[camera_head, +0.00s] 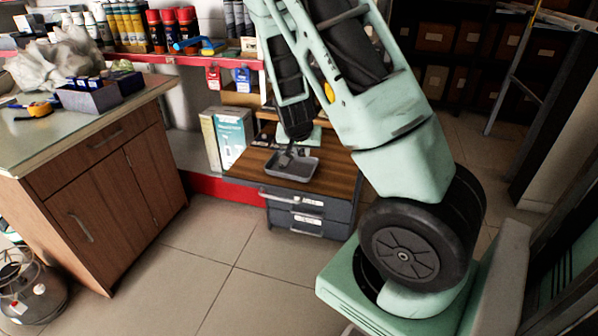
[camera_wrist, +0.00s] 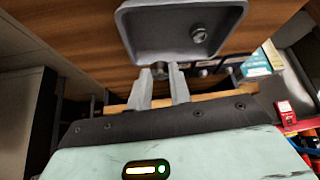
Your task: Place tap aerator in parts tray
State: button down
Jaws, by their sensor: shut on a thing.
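The grey metal parts tray (camera_head: 301,171) sits on the wooden top of a low drawer cabinet in the head view. In the wrist view the tray (camera_wrist: 150,32) fills the top middle. A small round metal piece (camera_wrist: 198,33) lies inside it. My gripper (camera_wrist: 161,75) is shut on a small grey cylindrical piece, the tap aerator (camera_wrist: 159,70), at its fingertips beside the tray's near rim in that view. In the head view my gripper (camera_head: 284,153) is over the back left of the tray. The aerator is too small to make out there. I cannot tell the height above the tray.
The drawer cabinet (camera_head: 310,215) has a wooden top (camera_head: 335,172) with some bare room around the tray. A white-and-teal box (camera_head: 230,137) stands left of it. A wooden counter (camera_head: 100,190) is at the left, and red-edged shelves with cans are behind.

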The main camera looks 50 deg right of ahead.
aim_at(302, 170)
jog(key=shift+f+b, duration=0.7)
jog(key=shift+f, duration=2)
jog(key=shift+f, duration=0.15)
jog(key=c, duration=1.3)
grip_release()
